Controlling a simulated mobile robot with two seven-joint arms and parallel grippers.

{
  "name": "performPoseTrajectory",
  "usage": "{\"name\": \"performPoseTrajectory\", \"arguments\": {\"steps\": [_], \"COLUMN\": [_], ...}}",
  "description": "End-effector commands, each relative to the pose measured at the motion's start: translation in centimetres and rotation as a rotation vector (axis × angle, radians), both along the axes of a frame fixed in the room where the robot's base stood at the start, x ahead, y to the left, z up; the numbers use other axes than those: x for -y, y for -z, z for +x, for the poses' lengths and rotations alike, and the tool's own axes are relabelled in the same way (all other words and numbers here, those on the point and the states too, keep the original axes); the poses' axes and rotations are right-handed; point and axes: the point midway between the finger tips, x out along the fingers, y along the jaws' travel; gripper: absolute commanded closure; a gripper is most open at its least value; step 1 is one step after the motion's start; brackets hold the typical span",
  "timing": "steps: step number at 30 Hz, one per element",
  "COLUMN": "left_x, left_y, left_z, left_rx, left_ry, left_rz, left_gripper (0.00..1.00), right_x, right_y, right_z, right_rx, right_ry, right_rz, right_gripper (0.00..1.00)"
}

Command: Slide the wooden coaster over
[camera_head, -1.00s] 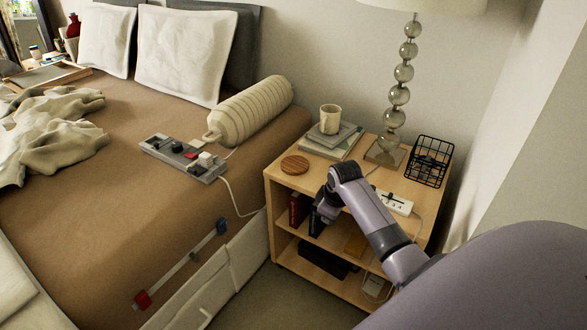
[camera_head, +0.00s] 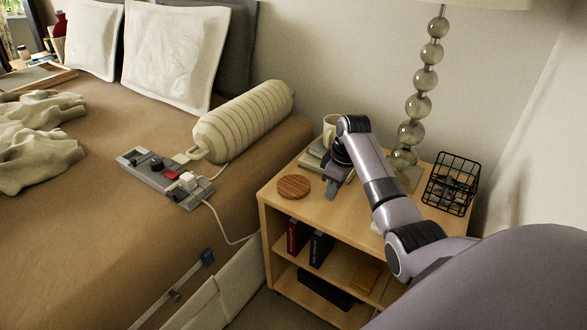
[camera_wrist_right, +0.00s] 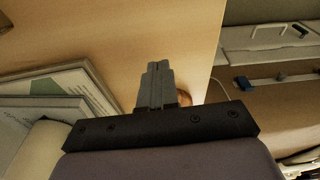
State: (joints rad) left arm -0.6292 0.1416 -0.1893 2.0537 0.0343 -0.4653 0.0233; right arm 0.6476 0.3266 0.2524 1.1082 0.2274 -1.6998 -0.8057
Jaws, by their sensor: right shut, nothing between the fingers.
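The round wooden coaster (camera_head: 293,187) lies flat on the top of the wooden nightstand (camera_head: 316,207), near its left edge. My right gripper (camera_head: 331,190) is just to the right of the coaster, pointing down, with a small gap between them in the head view. Its fingers (camera_wrist_right: 158,68) are shut with nothing between them. In the right wrist view, a small brown edge of the coaster (camera_wrist_right: 185,98) shows beside the fingers; the rest is hidden behind them. My left gripper is not in view.
Flat books (camera_head: 309,160) with a cup (camera_head: 329,127) on top lie behind the gripper. A lamp with glass balls (camera_head: 418,105) and a black wire basket (camera_head: 460,165) stand to the right. The bed (camera_head: 120,225) with a control box (camera_head: 150,172) is left of the nightstand.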

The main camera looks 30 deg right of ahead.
Motion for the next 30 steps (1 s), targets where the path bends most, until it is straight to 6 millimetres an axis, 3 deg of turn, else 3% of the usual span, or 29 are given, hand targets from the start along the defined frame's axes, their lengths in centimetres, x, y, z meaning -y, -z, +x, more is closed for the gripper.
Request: {"name": "performPoseTrajectory", "arguments": {"steps": [5,11,30], "left_x": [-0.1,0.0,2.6], "left_y": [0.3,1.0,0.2], "left_z": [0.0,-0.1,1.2], "left_rx": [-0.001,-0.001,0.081], "left_ry": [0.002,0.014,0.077], "left_rz": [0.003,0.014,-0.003], "left_gripper": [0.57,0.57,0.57], "right_x": [-0.3,-1.4,-4.2], "right_y": [0.1,0.2,0.4], "right_z": [0.6,2.7,8.8], "right_rx": [0.002,0.002,0.001], "right_ry": [0.000,-0.002,0.001], "right_rz": [0.000,0.001,0.001], "right_gripper": [1.00,1.00,1.00]}}
